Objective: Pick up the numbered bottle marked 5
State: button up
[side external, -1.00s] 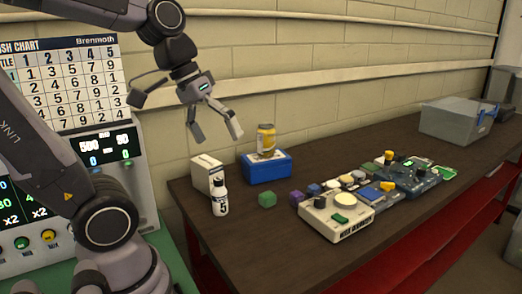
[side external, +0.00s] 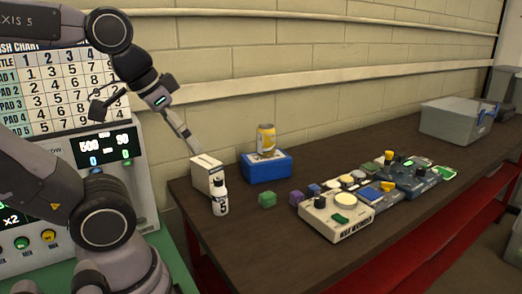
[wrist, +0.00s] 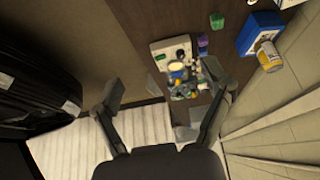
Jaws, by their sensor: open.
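The white bottle with a black 5 (side external: 220,200) stands upright near the table's left front edge in the side view. A white box (side external: 207,174) stands just behind and left of it. My gripper (side external: 192,142) is above and left of the bottle, tilted, with its fingers near the top of the white box; I cannot tell whether they touch it. In the wrist view my gripper (wrist: 162,78) is open, its fingers wide apart with nothing held. I cannot make out the bottle in the wrist view.
A blue box (side external: 267,168) with a yellow-labelled can (side external: 266,139) on it stands behind. A green block (side external: 267,199), a purple block (side external: 297,197), a cream pedal unit (side external: 337,215) and several other devices lie rightward. A grey bin (side external: 455,120) is far right. The front table strip is clear.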

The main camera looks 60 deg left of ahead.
jog(key=w+a+f+m+g+y, duration=0.3)
jog(key=w+a+f+g+y, duration=0.1)
jog(key=w+f+g, duration=0.25)
jog(key=m+g+y, duration=0.2)
jog(key=m+y, duration=1.1)
jog(key=y, duration=0.1)
send_near(224, 197)
jog(key=shift+s+d+f, duration=0.1)
jog(key=shift+d, duration=0.4)
jog(key=shift+s+d+f, duration=0.1)
jog(key=shift+s+d, duration=0.05)
jog(key=shift+d, duration=0.3)
jog(key=shift+a+f, duration=0.15)
jog(key=shift+a, duration=0.05)
jog(key=a, duration=0.2)
jog(key=s+a, duration=0.1)
jog(key=a, duration=0.4)
jog(key=shift+s+a, duration=0.15)
jog(key=shift+a, duration=0.25)
jog(key=a, duration=0.3)
jog(key=a+r, duration=0.1)
jog(key=a, duration=0.1)
jog(key=shift+s+a, duration=0.1)
jog(key=shift+a, duration=0.2)
jog(key=shift+c, duration=0.2)
